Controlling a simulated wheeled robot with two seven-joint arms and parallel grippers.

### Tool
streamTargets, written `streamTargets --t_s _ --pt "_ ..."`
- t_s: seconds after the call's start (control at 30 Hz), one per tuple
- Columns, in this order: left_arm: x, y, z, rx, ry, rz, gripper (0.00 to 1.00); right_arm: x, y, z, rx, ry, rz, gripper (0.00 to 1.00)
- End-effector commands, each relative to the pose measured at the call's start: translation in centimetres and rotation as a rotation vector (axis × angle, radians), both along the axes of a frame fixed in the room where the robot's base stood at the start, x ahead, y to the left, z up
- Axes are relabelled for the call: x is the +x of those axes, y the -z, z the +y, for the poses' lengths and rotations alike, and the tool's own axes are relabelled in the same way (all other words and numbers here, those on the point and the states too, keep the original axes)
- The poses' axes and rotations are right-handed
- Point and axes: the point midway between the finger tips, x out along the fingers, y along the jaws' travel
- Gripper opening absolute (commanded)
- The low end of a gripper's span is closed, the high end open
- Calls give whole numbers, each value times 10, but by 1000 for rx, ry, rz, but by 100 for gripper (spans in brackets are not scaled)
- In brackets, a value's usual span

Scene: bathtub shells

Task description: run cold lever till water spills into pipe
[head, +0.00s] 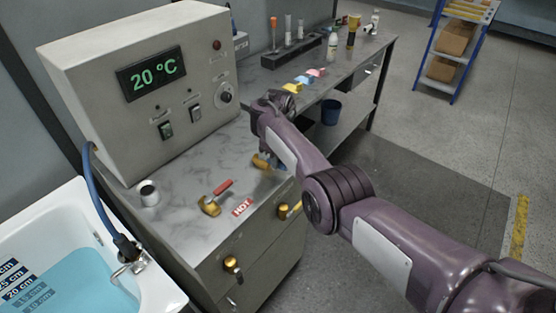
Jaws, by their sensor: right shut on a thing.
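The cold lever's brass valve (260,162) stands on the grey marbled counter. Its handle is mostly hidden by my right arm, with a little blue showing. My right gripper (279,163) is low over the counter there, shut on the cold lever; its fingers are largely hidden behind the forearm. The hot lever (217,195) has a red handle and a brass base, beside a red HOT label (242,207). A blue hose (100,200) runs down to a dark nozzle and metal spout (132,262) at the white tub's edge. My left gripper is out of view.
The white bathtub (60,205) holds blue water near a 20 cm mark. A control box (140,85) reads 20 °C. A white cup-like fitting (148,193) stands near it. Open floor lies right.

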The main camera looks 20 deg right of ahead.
Motion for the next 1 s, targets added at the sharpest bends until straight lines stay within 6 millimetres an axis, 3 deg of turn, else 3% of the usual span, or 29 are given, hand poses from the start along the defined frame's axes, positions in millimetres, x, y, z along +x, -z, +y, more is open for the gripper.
streamTargets --t_s 0.67,0.7,0.8,0.87,1.0 --pt "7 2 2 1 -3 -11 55 0 0 1 1 68 0 0" --pt "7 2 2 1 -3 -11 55 0 0 1 1 68 0 21" --pt "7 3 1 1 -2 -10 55 1 0 1 1 67 0 34" --pt "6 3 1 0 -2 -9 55 1 0 1 1 67 0 40" --pt "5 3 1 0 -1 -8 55 1 0 1 1 66 -1 40"
